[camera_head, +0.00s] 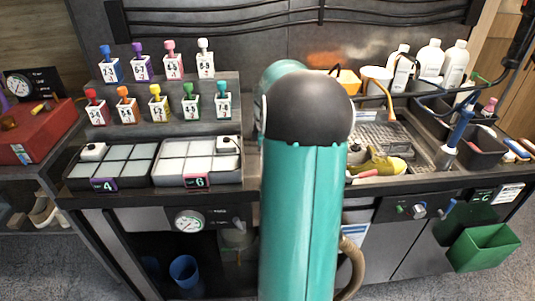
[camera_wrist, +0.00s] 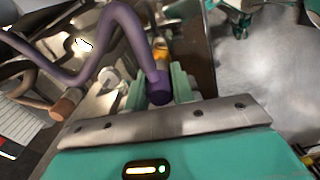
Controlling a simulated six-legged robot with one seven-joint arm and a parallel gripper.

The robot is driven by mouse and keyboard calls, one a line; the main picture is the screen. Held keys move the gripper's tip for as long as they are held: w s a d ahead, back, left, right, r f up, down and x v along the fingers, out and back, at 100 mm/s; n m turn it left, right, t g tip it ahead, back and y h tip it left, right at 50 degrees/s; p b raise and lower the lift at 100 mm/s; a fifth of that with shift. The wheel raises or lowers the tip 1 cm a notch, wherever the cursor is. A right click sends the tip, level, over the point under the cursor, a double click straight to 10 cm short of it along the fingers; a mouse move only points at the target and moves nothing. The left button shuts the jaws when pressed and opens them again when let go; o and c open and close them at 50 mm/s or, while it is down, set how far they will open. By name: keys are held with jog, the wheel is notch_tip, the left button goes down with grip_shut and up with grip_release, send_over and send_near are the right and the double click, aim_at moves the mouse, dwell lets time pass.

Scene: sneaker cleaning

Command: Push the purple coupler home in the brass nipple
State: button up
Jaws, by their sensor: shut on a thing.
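In the wrist view, my gripper (camera_wrist: 160,84) is shut on the purple coupler (camera_wrist: 158,92), with one pale green finger on each side of it. A purple hose (camera_wrist: 122,20) runs from the coupler up and bends away to the left. Just beyond the coupler is a small orange-yellow piece (camera_wrist: 160,49), which looks like the brass nipple. The coupler and hose partly cover it, so I cannot tell whether the two touch or how far they are joined. In the head view my arm hides the gripper, coupler and nipple.
A brown-ended hose (camera_wrist: 68,106) lies left of my gripper in the wrist view.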

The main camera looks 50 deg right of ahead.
jog(key=shift+f, duration=1.35)
jog(key=o, duration=1)
notch_tip(320, 180, up, 14)
jog(key=shift+f, duration=0.15)
jog(key=shift+a, duration=0.1)
